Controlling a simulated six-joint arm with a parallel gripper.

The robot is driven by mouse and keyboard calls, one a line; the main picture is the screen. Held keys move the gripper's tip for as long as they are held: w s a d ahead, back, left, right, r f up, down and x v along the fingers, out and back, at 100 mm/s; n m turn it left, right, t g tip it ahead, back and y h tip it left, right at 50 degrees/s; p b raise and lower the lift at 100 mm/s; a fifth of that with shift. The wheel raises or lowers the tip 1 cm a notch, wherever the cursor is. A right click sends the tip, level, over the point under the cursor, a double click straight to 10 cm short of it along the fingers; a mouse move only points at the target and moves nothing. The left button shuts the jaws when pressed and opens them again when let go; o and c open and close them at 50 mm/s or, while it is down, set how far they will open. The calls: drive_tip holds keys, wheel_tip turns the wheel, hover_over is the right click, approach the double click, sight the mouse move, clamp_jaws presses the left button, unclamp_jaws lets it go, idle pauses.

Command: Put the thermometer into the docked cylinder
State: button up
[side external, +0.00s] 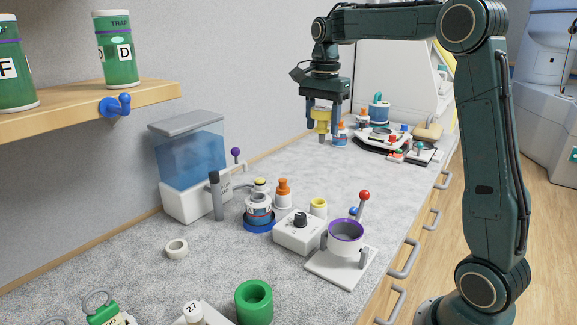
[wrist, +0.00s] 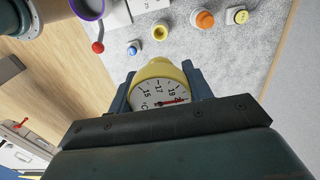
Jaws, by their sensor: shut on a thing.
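The thermometer (side external: 322,119) is yellow with a short greyish stem pointing down. In the wrist view its white dial (wrist: 158,95) shows numbers and a red needle. My gripper (side external: 322,126) is shut on its yellow body, one finger on each side, and holds it in the air above the back part of the counter. A white cylinder with a purple rim (side external: 346,232) stands upright on a white base plate between grey posts, nearer the camera; it looks like the docked cylinder. Its rim (wrist: 88,8) is partly cut off in the wrist view. The thermometer is well apart from it.
A white knob box (side external: 299,231), a jar on a blue base (side external: 259,212) and a red-tipped lever (side external: 364,196) stand around the cylinder. A water tank (side external: 192,165) is at the wall. More instruments (side external: 385,137) crowd the far end. A green cup (side external: 254,301) stands in front.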

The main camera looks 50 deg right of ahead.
drive_tip(key=shift+w+a+r, duration=0.1)
drive_tip(key=shift+w+a, duration=0.15)
drive_tip(key=shift+w, duration=0.15)
drive_tip(key=w+a+r, duration=0.3)
drive_tip(key=w+a, duration=0.7)
drive_tip(key=shift+w+a+r+n, duration=0.2)
drive_tip(key=shift+w+a+n, duration=0.1)
drive_tip(key=shift+w+a, duration=0.1)
drive_tip(key=shift+f, duration=0.1)
approach(259, 209)
drive_tip(key=shift+w+d+f, duration=0.2)
drive_tip(key=shift+w+d, duration=0.95)
drive_tip(key=shift+f, duration=2.15)
drive_tip(key=shift+f, duration=0.2)
